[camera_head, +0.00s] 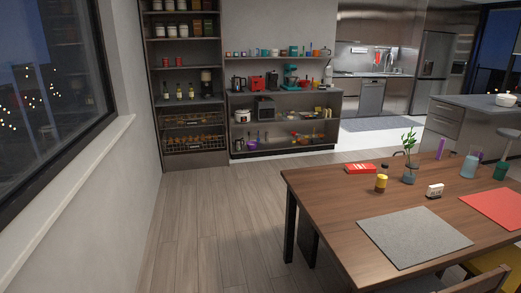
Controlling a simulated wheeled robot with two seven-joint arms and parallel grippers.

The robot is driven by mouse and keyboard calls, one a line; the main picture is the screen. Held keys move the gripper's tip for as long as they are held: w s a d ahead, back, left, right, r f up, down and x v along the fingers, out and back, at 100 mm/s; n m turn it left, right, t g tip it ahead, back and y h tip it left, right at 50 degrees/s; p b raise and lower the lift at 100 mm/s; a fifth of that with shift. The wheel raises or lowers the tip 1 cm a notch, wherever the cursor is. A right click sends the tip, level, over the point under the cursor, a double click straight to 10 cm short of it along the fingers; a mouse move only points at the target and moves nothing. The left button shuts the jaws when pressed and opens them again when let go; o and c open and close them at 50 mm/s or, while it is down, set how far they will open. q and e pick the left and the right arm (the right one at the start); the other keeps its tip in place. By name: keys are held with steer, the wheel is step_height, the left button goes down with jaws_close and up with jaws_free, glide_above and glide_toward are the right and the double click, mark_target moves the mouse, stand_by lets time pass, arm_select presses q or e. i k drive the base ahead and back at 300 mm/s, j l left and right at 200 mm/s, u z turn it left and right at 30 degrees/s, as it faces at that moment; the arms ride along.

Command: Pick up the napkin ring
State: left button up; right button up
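I cannot pick out a napkin ring anywhere in the head view; small things on the table and shelves are too small to tell. The wooden dining table (335,205) stands at the right, some way off. A small white and black block (434,191) lies on it behind the grey placemat (413,237); I cannot tell what it is. Neither of my grippers is in view.
The table also holds a red box (361,168), a yellow jar (381,183), a plant vase (410,173), a glass carafe (469,166) and a red placemat (497,207). Shelves (284,88) with kitchenware line the back wall. The wooden floor (215,215) left of the table is clear.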

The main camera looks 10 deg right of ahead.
mark_target(454, 155)
steer(key=i, duration=3.2)
steer(key=i+z, duration=0.15)
steer(key=i, duration=0.4)
steer(key=i+j+z, duration=0.1)
steer(key=i, duration=0.4)
steer(key=i+j+z, duration=0.15)
steer(key=i, duration=0.4)
steer(key=i+j+z, duration=0.15)
steer(key=i+j, duration=0.15)
steer(key=i, duration=0.2)
steer(key=i+l+z, duration=0.4)
steer(key=i+z, duration=0.4)
steer(key=i+l+z, duration=0.1)
steer(key=i+z, duration=0.3)
steer(key=i+j+z, duration=0.1)
steer(key=i+z, duration=0.3)
steer(key=i+j+z, duration=0.25)
steer(key=z, duration=0.15)
steer(key=i+z, duration=0.2)
steer(key=i, duration=0.85)
steer(key=i+z, duration=0.2)
steer(key=i, duration=0.9)
